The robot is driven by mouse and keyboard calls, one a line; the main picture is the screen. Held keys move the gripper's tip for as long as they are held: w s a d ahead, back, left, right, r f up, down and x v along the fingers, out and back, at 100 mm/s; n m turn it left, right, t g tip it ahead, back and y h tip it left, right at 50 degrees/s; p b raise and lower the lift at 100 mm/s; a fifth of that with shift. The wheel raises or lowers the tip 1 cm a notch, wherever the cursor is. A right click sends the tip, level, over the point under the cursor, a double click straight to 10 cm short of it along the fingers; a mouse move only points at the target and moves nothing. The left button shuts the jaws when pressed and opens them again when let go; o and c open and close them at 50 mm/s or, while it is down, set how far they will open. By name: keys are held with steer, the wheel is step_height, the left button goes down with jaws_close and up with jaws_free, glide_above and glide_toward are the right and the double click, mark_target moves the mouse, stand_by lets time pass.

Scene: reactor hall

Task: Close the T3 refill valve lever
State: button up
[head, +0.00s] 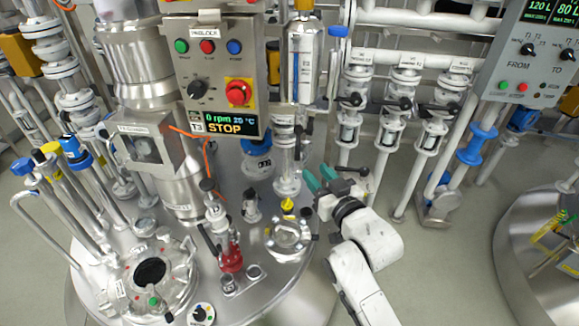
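The T3 control panel (213,75) hangs over a steel vessel lid (265,278), and its display reads STOP. Several white vertical pipes to the right carry valves with black levers: a left one (353,100), a middle one (404,103) and a right one (441,108). Their labels are too small to read, so I cannot tell which is the T3 refill lever. My gripper (320,178) has teal fingertips that stand apart with nothing seen between them. It is below the left pipe valve, right of a steel column fitting (287,186). A dark bar shows just behind it.
A yellow-capped fitting (288,206) and a round steel port (288,237) stand on the lid, left of my gripper. A red fitting (231,258) is further left. A second panel (535,50) is at upper right. Floor (440,265) is open at right.

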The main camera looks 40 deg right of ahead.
mark_target(299, 151)
steer(key=x, duration=1)
steer(key=shift+w+d+r+p, duration=0.1)
steer(key=shift+w+r+p, duration=0.25)
steer(key=shift+w+p, duration=0.05)
steer(key=shift+c, duration=0.4)
jaws_close()
